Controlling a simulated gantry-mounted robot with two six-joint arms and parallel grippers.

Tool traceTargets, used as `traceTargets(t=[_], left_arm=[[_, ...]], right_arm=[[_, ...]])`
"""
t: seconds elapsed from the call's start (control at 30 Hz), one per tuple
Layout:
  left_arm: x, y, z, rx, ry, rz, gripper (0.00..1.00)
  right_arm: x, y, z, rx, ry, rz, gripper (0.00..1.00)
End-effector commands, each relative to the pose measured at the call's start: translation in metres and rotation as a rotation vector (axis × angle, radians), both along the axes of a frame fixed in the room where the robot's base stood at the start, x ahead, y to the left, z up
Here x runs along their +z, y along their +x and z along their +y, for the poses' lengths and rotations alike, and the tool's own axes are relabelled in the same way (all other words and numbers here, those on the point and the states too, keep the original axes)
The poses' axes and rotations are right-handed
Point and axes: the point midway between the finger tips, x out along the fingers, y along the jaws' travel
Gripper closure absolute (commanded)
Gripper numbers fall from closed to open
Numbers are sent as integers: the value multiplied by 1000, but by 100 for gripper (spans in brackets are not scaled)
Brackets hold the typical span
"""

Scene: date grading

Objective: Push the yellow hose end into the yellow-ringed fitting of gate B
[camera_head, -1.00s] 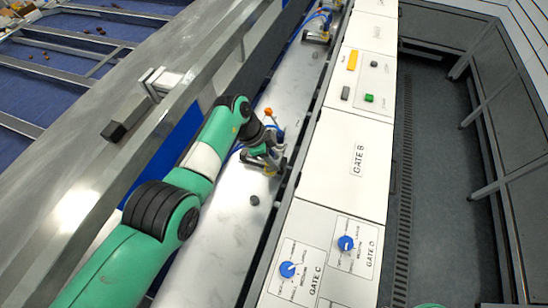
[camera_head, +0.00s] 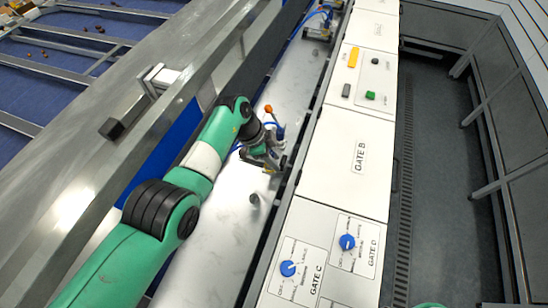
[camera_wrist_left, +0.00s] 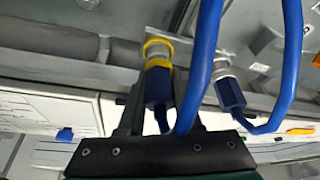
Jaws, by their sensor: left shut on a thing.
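My left gripper (camera_head: 270,163) is low over the pale metal surface beside the panel marked GATE B (camera_head: 359,157). In the left wrist view the gripper (camera_wrist_left: 150,105) is shut on the blue hose end with a yellow band (camera_wrist_left: 158,82). A yellow-ringed metal fitting (camera_wrist_left: 157,44) is directly in front of the hose end, in line with it. The two are very close; I cannot tell whether the end is inside the fitting. In the head view the gripper and wrist hide most of this. My right gripper is not in view.
A second blue hose end (camera_wrist_left: 229,92) sits at a plain metal fitting (camera_wrist_left: 222,68) just right of the gripper, and its hose loops close by. An orange-tipped lever (camera_head: 269,110) stands beyond my gripper. A dark knob (camera_head: 254,198) is on the near side.

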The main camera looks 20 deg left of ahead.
Motion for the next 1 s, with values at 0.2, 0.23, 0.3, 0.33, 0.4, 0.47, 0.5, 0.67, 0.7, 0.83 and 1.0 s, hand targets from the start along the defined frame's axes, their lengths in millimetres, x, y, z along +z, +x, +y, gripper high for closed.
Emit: traceTargets(t=[0.2, 0.23, 0.3, 0.33, 0.4, 0.47, 0.5, 0.67, 0.7, 0.83, 1.0], left_arm=[[-4, 0, 0, 0, 0, -1, 100], [-4, 0, 0, 0, 0, -1, 100], [-5, 0, 0, 0, 0, -1, 100], [-5, 0, 0, 0, 0, -1, 100], [-6, 0, 0, 0, 0, -1, 100], [-7, 0, 0, 0, 0, -1, 100], [-8, 0, 0, 0, -1, -1, 100], [-7, 0, 0, 0, 0, -1, 100], [-7, 0, 0, 0, 0, -1, 100], [-7, 0, 0, 0, 0, -1, 86], [-7, 0, 0, 0, 0, 0, 86]], right_arm=[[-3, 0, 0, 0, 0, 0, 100], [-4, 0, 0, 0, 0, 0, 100], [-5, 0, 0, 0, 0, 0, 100], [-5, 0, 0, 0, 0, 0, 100], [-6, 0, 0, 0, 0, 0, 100], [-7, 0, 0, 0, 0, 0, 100], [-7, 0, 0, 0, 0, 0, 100], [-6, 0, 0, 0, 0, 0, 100], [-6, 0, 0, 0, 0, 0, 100], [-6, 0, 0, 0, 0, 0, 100], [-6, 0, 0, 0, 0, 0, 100]])
